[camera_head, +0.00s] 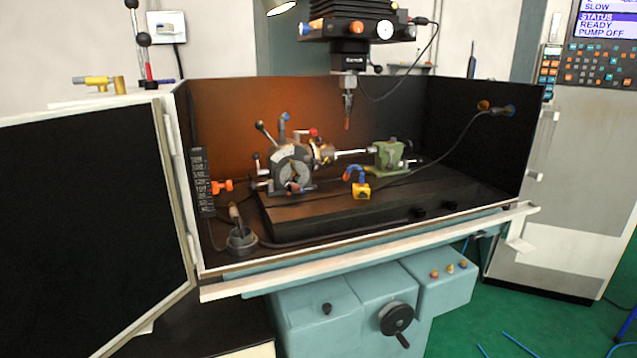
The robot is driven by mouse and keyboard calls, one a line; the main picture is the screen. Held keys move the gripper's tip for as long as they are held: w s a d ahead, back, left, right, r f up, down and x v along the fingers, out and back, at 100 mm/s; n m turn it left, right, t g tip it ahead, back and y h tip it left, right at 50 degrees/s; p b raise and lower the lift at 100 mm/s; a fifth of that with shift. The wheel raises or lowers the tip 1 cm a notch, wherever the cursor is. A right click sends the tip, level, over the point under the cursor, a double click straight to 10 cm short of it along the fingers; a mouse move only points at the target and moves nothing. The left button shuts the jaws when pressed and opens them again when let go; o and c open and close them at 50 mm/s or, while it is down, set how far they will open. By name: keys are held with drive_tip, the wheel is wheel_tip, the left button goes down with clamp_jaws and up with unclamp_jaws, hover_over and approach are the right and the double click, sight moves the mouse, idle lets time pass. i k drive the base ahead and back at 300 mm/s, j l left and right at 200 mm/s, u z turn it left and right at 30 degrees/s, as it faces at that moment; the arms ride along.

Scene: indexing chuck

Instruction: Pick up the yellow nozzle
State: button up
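A yellow fitting with a grey side stub (101,83) lies on the white ledge at the upper left, behind the open door. Inside the machine, a small yellow block (361,191) with a curved blue hose and an orange end stands on the dark table bed (330,216), in front of the workpiece. Which of these two is the yellow nozzle I cannot tell for sure. My gripper is not in view.
The indexing chuck (294,168) with levers sits on the bed, and a green tailstock (389,153) stands right of it. A spindle head (348,55) hangs above. The open black door (85,225) fills the left. A white front rail (370,250) borders the enclosure.

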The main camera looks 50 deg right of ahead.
sight(357, 188)
drive_tip(key=i+l, duration=0.1)
drive_tip(key=l, duration=0.35)
drive_tip(key=i+l, duration=0.1)
drive_tip(key=l, duration=0.35)
drive_tip(key=i+l, duration=0.1)
drive_tip(key=l, duration=0.35)
drive_tip(key=i+l, duration=0.1)
drive_tip(key=l, duration=0.35)
drive_tip(key=i+l+u, duration=0.1)
drive_tip(key=l, duration=0.35)
